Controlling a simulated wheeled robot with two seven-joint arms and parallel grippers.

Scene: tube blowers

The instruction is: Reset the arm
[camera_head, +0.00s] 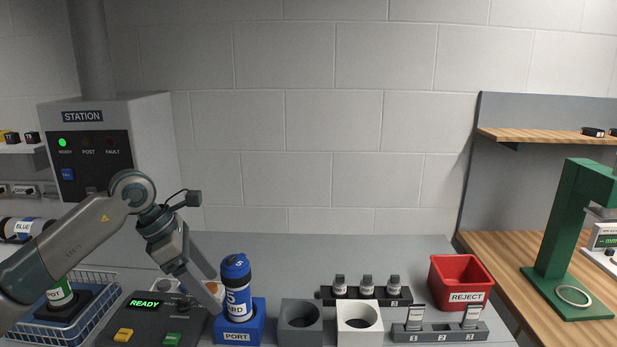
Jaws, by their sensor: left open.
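My left arm comes in from the left and bends down at the elbow. My left gripper (210,298) is open, pointing down, just left of a blue-capped carrier (236,280) with a white label. The carrier stands upright in the blue holder marked PORT (237,335). I cannot tell whether a finger touches the carrier; the far finger is partly hidden. My right gripper is not in view.
A control box (150,318) reading READY sits below my left gripper. A grey block (301,320) and a white block (360,322), each with a hole, stand to the right. Beyond are a numbered rack (440,334), a red REJECT bin (461,281) and a green press (566,240).

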